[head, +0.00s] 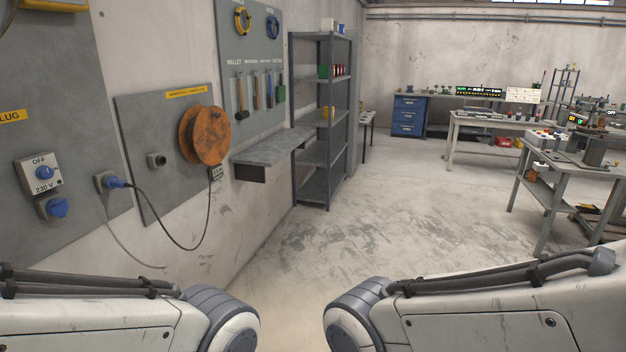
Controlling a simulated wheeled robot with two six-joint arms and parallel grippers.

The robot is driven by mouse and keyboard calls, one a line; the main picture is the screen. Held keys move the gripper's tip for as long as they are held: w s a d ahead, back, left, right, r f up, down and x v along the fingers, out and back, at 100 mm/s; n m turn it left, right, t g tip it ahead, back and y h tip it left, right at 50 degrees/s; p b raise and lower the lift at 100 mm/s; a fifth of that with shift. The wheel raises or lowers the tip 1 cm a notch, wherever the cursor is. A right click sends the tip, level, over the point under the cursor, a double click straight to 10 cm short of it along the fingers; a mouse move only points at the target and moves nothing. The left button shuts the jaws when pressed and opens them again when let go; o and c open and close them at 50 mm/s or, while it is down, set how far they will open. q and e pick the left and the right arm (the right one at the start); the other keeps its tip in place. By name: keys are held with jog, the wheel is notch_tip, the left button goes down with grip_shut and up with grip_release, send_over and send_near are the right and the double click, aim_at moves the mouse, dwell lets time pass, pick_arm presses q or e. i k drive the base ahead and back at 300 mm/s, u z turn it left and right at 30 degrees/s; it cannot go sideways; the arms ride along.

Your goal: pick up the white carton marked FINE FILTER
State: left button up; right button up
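I cannot make out any carton with readable FINE FILTER lettering. A small white box (328,25) stands on top of the grey shelf rack (322,120); it is too small to read any marking. Both of my arms reach in at the bottom, one from the left and one from the right. Only their links show, and neither gripper is in view.
A grey wall shelf (272,148) juts out left of the rack, near an orange reel (205,136) and a hanging cable. Workbenches (555,182) stand at the right, and a blue drawer cabinet (408,115) at the back. The middle floor (390,230) is clear.

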aim_at(327, 23)
jog(key=z, duration=0.55)
jog(key=i, duration=1.95)
jog(key=z, duration=0.55)
jog(key=i, duration=4.05)
jog(key=u, duration=1.05)
jog(key=i, duration=1.85)
jog(key=u, duration=0.9)
jog(key=i, duration=0.25)
jog(key=z, duration=0.05)
